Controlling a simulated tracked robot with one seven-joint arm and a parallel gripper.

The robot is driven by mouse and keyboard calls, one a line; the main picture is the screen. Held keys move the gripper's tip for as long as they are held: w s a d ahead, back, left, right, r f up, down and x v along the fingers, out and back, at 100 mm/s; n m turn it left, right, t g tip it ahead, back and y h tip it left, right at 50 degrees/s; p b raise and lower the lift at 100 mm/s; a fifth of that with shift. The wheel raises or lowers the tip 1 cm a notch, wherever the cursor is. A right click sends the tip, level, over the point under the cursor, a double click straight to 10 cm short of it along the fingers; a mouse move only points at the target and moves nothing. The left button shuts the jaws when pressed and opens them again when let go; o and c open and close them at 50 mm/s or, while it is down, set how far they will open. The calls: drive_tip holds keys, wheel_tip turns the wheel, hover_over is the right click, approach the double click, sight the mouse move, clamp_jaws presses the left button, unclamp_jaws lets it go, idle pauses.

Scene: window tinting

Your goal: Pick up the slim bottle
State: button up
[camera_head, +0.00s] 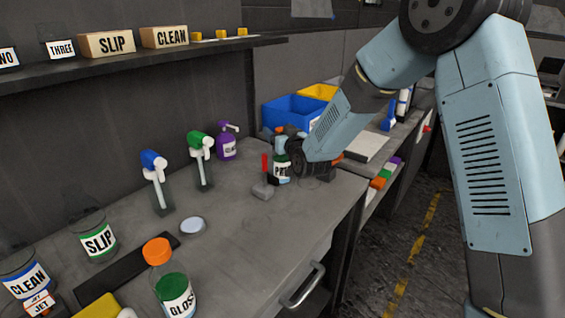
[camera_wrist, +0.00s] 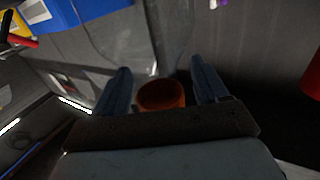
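A bottle (camera_head: 281,172) with a white label, partly readable as a P, stands on the bench, partly hidden by my gripper; it may be the slim bottle. My gripper (camera_head: 290,150) is low at this bottle. In the wrist view, my two blue fingers (camera_wrist: 160,72) are spread. A round orange-brown top (camera_wrist: 161,95) sits between them, with a gap on each side. I cannot tell whether it belongs to the labelled bottle. Clear spray bottles with a blue head (camera_head: 162,195) and a green head (camera_head: 204,176) stand further left.
A red-handled tool (camera_head: 263,190) stands close to my gripper. A purple pump bottle (camera_head: 226,148) and a blue bin (camera_head: 290,112) are behind. Jars labelled SLIP (camera_head: 98,240), CLEAN (camera_head: 27,278) and GLOSS (camera_head: 175,298) stand nearer. The bench's middle front is clear.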

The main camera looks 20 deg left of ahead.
clamp_jaws()
idle(0.5)
drive_tip(key=shift+r, duration=0.15)
